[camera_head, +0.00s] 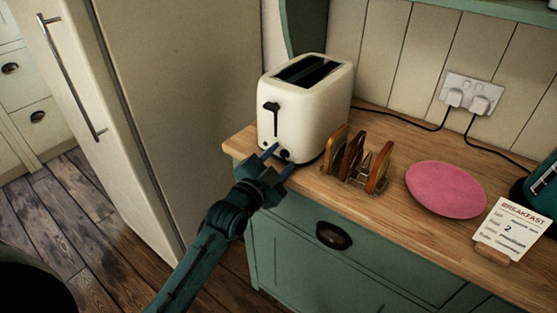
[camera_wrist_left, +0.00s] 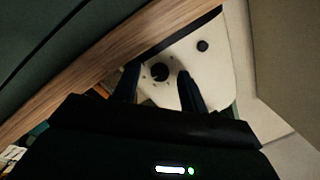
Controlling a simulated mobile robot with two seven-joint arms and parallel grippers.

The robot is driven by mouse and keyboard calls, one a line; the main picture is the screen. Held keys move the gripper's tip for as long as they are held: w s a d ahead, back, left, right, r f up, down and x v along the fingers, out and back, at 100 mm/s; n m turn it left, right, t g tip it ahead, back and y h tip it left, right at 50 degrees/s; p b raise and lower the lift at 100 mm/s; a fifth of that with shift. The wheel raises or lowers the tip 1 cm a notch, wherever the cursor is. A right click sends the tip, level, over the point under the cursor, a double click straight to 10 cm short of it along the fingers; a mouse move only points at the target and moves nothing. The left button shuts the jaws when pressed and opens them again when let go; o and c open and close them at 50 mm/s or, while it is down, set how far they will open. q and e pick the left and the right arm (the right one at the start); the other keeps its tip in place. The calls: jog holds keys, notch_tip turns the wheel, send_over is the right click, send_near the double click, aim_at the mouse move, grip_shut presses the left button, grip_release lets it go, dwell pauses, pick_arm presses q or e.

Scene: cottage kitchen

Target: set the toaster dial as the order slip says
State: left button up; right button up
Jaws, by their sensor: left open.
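The cream toaster (camera_head: 306,109) stands at the left end of the wooden counter, with a dark lever on its front. It also shows in the left wrist view (camera_wrist_left: 215,70). A round black dial (camera_wrist_left: 160,72) with marks around it sits between my left fingertips in that view; in the head view the dial (camera_head: 285,154) is low on the front. My left gripper (camera_head: 280,157) is open in front of it; contact cannot be told. The order slip (camera_head: 507,231), headed BREAKFAST, stands at the right and shows a "2"; its other lines are too small to read. My right gripper is out of view.
A toast rack (camera_head: 357,163) with brown slices stands right of the toaster. A pink plate (camera_head: 446,189) lies farther right. A socket with two plugs (camera_head: 467,97) is on the wall. A tall fridge (camera_head: 185,80) stands left of the counter.

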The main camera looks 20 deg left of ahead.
pick_arm(q)
jog(key=shift+c, duration=0.2)
grip_shut()
dwell(0.3)
